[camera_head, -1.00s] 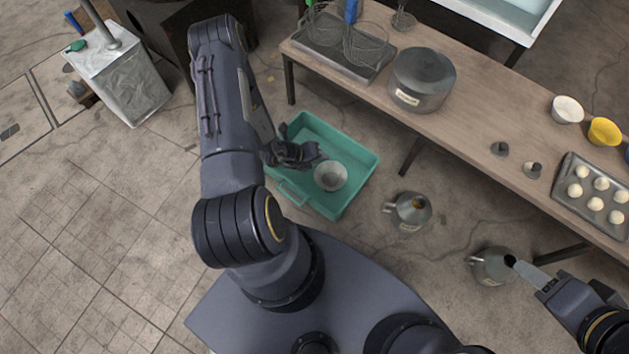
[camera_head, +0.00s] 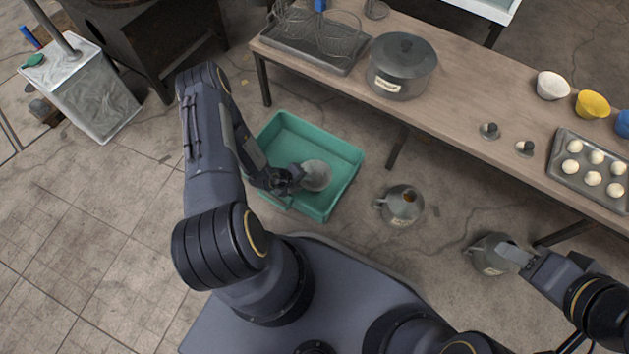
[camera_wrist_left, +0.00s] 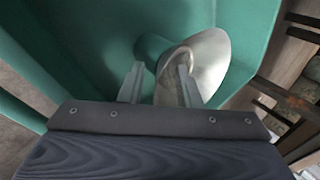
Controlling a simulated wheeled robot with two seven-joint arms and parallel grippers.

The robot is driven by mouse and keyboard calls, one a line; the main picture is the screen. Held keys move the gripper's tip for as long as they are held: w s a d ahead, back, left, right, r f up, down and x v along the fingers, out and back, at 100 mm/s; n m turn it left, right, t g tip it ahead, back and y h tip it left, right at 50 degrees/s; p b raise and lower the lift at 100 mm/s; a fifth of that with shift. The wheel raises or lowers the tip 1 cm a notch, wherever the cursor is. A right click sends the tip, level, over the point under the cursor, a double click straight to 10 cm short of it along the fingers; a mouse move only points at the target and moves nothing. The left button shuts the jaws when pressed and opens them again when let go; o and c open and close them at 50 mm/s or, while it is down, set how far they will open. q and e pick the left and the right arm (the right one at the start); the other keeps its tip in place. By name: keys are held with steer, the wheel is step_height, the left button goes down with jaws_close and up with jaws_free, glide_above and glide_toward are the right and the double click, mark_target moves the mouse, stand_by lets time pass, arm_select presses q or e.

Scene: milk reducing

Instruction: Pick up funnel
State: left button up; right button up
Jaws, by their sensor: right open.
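The funnel (camera_head: 317,174), a pale metal cone, is in the green bin (camera_head: 350,158) on the floor. In the left wrist view the funnel (camera_wrist_left: 211,60) shows its wide mouth and looks tilted. My left gripper (camera_head: 297,174) reaches into the bin beside the funnel. Its fingers (camera_wrist_left: 158,84) are apart, with part of the funnel's side showing between them and the right finger overlapping its mouth. I cannot tell whether they touch it. My right gripper (camera_head: 512,256) is open at the far right, by a metal can (camera_head: 488,262).
A wooden table (camera_head: 455,105) runs behind the bin, carrying a lidded pot (camera_head: 401,75), a wire-whisk tray (camera_head: 305,52) and a dough tray (camera_head: 562,178). Another metal can (camera_head: 402,206) stands right of the bin. A metal box (camera_head: 95,98) stands at left.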

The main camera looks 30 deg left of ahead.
arm_select(q)
steer(key=shift+r, duration=0.1)
steer(key=shift+c, duration=0.4)
jaws_close()
